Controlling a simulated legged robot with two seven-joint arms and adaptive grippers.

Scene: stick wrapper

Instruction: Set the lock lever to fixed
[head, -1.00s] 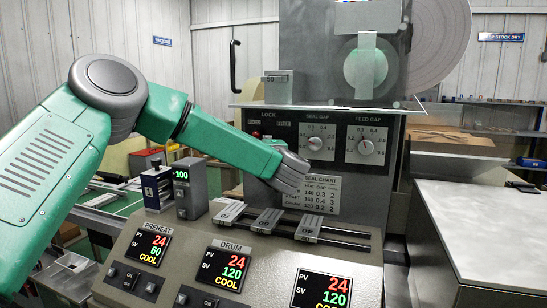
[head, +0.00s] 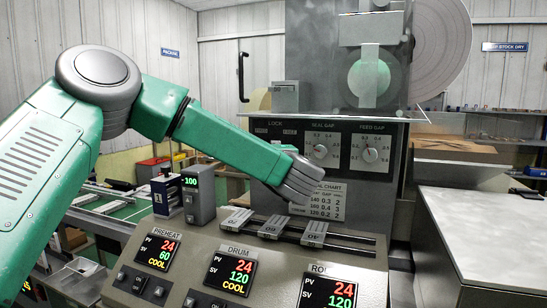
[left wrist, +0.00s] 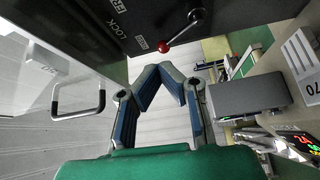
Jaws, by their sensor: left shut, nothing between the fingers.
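The lock lever (left wrist: 180,31) shows in the left wrist view as a thin rod with a red knob (left wrist: 163,47), coming off a round pivot (left wrist: 195,13) on the dark panel (left wrist: 150,15). The words LOCK and part of FREE are beside it. In the head view the LOCK label (head: 275,128) shows; the lever seems hidden behind my left arm. My left gripper (head: 305,188) is in front of the panel, shut and empty. In the left wrist view its fingertips (left wrist: 159,72) are just short of the knob, with a gap visible in the picture. My right gripper is not in view.
Right of the lock label are the seal gap dial (head: 320,151) and feed gap dial (head: 370,155). Below are sliders on rails (head: 272,227) and a console with displays (head: 230,273). A grey box (head: 198,192) stands left. A steel table (head: 490,235) is right.

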